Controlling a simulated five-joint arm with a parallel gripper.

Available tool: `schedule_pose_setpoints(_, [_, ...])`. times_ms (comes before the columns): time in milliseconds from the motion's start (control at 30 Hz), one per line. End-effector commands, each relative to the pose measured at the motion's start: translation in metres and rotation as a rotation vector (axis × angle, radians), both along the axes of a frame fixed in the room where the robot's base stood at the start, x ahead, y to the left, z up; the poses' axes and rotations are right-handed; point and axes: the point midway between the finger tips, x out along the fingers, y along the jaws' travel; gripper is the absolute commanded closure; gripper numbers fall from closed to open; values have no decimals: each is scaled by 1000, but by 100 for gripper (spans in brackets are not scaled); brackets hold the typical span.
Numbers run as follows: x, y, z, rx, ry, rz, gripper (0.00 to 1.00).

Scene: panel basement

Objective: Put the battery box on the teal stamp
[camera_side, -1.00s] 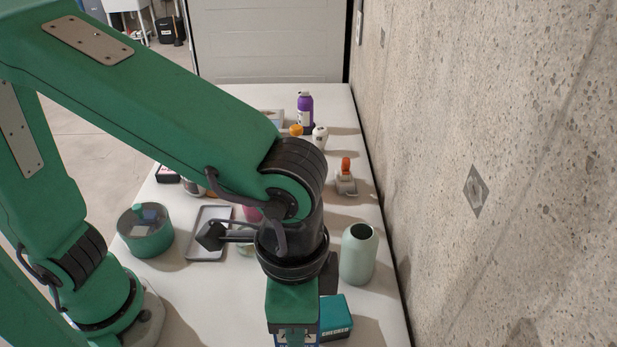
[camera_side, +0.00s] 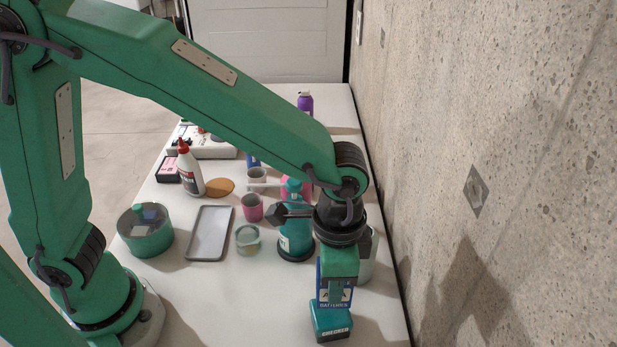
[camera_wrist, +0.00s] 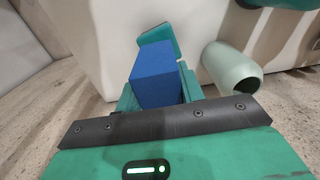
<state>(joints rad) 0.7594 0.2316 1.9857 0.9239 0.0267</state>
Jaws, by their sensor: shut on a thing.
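The battery box (camera_side: 333,304), blue with a white "BATTERIES" label, is held upright between the fingers of my gripper (camera_side: 337,287). In the wrist view the box (camera_wrist: 158,80) shows as a plain blue block between the fingers of my gripper (camera_wrist: 158,92). The teal stamp (camera_side: 331,322), marked "CHECKED" on its front, stands on the table directly below the box in the side view. Part of a teal surface, likely the stamp (camera_wrist: 157,37), shows beyond the box in the wrist view. Whether the box touches the stamp's top, I cannot tell.
A teal bottle (camera_side: 296,240) stands to the left. A grey tray (camera_side: 209,233), glass jar (camera_side: 248,239) and round teal tin (camera_side: 146,232) are farther left. The table's front left is clear.

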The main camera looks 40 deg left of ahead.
Motion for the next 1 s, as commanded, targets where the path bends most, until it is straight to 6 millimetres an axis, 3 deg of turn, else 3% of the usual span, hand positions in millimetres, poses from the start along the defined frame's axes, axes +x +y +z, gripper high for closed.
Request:
schedule_pose_setpoints(167, [0,0,-6,1,1,0,91])
schedule_pose_setpoints(500, [0,0,-39,1,1,0,91])
schedule_pose_setpoints(967, [0,0,-43,1,1,0,91])
schedule_pose_setpoints(1000, [-1,0,-43,1,1,0,54])
